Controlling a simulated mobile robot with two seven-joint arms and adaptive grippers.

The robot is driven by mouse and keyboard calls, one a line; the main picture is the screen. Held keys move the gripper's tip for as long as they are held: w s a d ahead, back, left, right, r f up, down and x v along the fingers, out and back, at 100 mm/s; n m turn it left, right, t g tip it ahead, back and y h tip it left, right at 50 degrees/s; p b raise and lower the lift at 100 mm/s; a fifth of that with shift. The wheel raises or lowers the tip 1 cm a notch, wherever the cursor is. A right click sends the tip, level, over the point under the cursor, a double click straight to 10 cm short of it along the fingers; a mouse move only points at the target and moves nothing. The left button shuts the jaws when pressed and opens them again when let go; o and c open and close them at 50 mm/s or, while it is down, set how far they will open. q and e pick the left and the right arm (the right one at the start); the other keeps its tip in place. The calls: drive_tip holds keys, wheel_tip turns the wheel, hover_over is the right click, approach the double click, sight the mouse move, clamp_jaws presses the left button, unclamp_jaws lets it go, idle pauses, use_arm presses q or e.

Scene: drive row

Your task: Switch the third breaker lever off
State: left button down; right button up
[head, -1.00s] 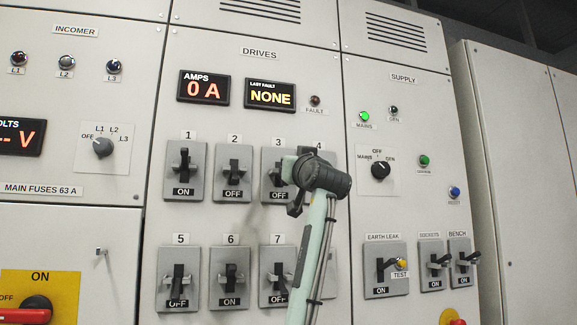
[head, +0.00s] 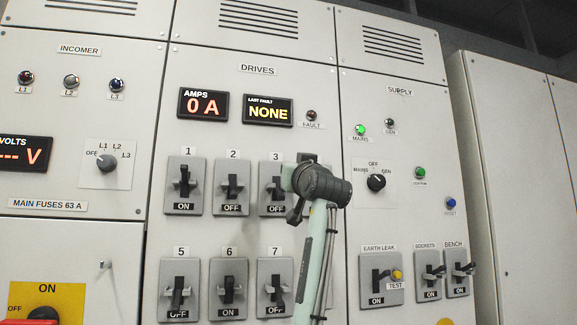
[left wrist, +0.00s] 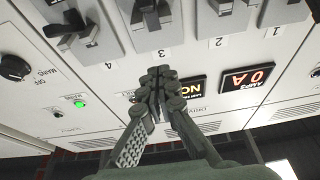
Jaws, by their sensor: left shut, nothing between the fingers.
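The third breaker (head: 267,204) is on the drives panel, top row, partly behind my left arm; its label reads OFF. Its dark lever (head: 273,187) is partly visible in the head view. In the left wrist view, which is upside down, the third breaker's lever (left wrist: 150,16) is at the top edge. My left gripper (left wrist: 156,76) is shut and empty. Its fingertips appear just beyond the "3" label, apart from the lever in the picture. In the head view my wrist hides the fingertips and most of breaker 4. My right gripper is not in view.
Breaker 1 (head: 185,186) reads ON and breaker 2 (head: 232,187) reads OFF. Breakers 5 (head: 179,290), 6 (head: 229,288) and 7 (head: 275,287) are below. Breaker 4's lever (left wrist: 68,26) is beside the third in the wrist view.

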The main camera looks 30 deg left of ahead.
use_arm(q)
drive_tip(key=s+d+f+b, duration=0.1)
drive_tip(key=s+d+f, duration=0.2)
drive_tip(key=f, duration=0.1)
drive_tip(key=shift+d+f, duration=0.35)
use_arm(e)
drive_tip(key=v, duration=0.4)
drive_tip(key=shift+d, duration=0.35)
